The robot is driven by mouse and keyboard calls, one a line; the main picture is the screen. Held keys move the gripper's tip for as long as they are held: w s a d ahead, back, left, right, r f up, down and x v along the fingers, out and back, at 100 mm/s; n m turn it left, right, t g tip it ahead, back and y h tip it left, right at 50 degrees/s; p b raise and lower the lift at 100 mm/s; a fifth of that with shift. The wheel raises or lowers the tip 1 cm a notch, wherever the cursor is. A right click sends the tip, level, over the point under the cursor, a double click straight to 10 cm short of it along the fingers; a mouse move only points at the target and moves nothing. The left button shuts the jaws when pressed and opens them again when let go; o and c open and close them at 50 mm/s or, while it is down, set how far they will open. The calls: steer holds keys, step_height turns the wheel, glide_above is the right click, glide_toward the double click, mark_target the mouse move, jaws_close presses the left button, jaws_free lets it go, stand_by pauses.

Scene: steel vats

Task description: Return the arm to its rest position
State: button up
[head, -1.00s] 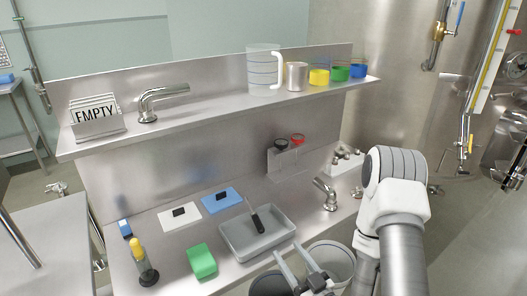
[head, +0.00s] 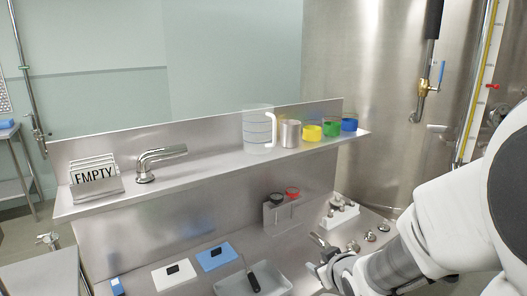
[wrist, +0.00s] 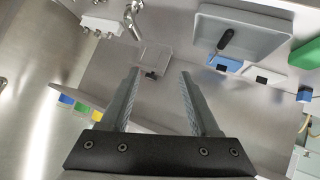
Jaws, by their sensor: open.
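My gripper (head: 318,258) is in the lower right of the head view, at the end of my white arm, which comes in from the right edge. In the wrist view my gripper (wrist: 158,75) shows two dark ridged fingers, spread apart with nothing between them. It is above the steel worktop, apart from everything. Beyond the fingers in the wrist view is a clear holder (wrist: 153,58) fixed to the bench.
A steel shelf (head: 215,168) carries an "EMPTY" sign holder (head: 95,178), a clear jug (head: 257,130), a metal cup (head: 290,133) and small coloured cups. Below are a grey tray (head: 268,280), blue card (head: 215,257) and white card (head: 174,275). A steel vat (head: 370,90) stands behind.

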steer(key=s+r+m+g+p, duration=0.1)
steer(key=s+r+m+g, duration=0.1)
steer(key=s+r, duration=0.5)
steer(key=s+r+m+g+h+p, duration=0.1)
steer(key=s+r+m+g, duration=0.2)
steer(key=s+r, duration=0.4)
steer(key=s, duration=0.8)
steer(key=shift+p, duration=0.3)
steer(key=shift+d, duration=0.1)
